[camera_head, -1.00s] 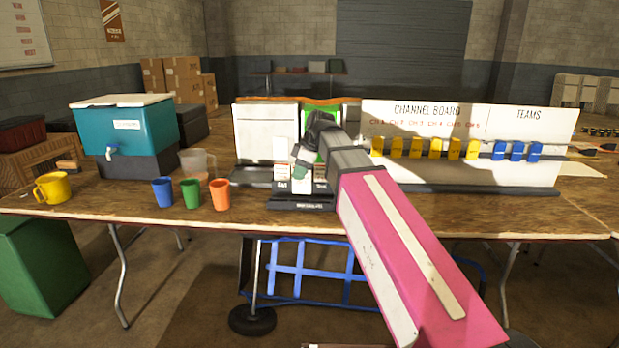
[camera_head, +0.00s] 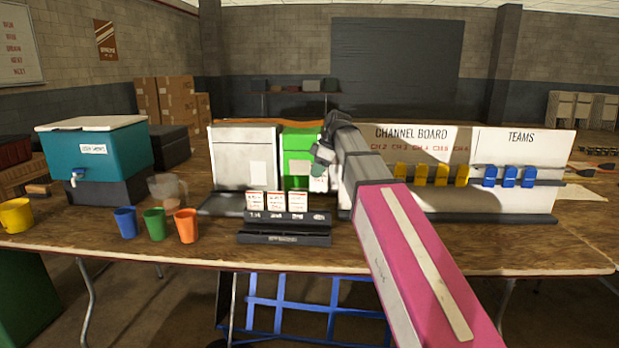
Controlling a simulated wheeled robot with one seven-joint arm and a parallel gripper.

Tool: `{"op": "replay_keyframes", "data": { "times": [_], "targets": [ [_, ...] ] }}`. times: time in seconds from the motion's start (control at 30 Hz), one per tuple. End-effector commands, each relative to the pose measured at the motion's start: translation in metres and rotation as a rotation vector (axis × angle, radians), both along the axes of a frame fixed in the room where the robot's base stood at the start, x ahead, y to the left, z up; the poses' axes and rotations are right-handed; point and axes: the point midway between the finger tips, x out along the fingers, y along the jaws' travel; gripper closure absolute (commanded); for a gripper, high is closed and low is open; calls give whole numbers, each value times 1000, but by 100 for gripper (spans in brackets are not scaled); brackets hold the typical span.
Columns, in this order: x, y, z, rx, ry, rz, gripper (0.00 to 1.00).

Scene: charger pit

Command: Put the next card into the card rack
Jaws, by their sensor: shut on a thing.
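The dark card rack (camera_head: 285,239) stands near the front edge of the table. Three white cards with red print stand upright side by side in it: a left card (camera_head: 256,202), a middle card (camera_head: 277,202) and a right card (camera_head: 298,203). My gripper (camera_head: 319,172) is above and just right of the rack, pointing down. It is shut on a white card (camera_head: 318,186), which is small and partly hidden by the fingers. The held card appears apart from the rack, behind its right end, though the exact depth is hard to tell.
A white bin (camera_head: 240,160) and a green bin (camera_head: 297,150) stand behind the rack. Blue (camera_head: 125,223), green (camera_head: 155,224) and orange (camera_head: 186,226) cups stand to its left, by a teal cooler (camera_head: 105,150). The channel board (camera_head: 480,200) with yellow and blue pieces is at right.

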Motion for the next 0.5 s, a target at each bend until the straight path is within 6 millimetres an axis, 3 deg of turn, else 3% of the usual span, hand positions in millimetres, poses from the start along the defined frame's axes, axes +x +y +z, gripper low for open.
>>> {"op": "replay_keyframes", "data": {
  "times": [0.5],
  "targets": [
    [2,-3,-16,0,1,0,100]
  ]
}}
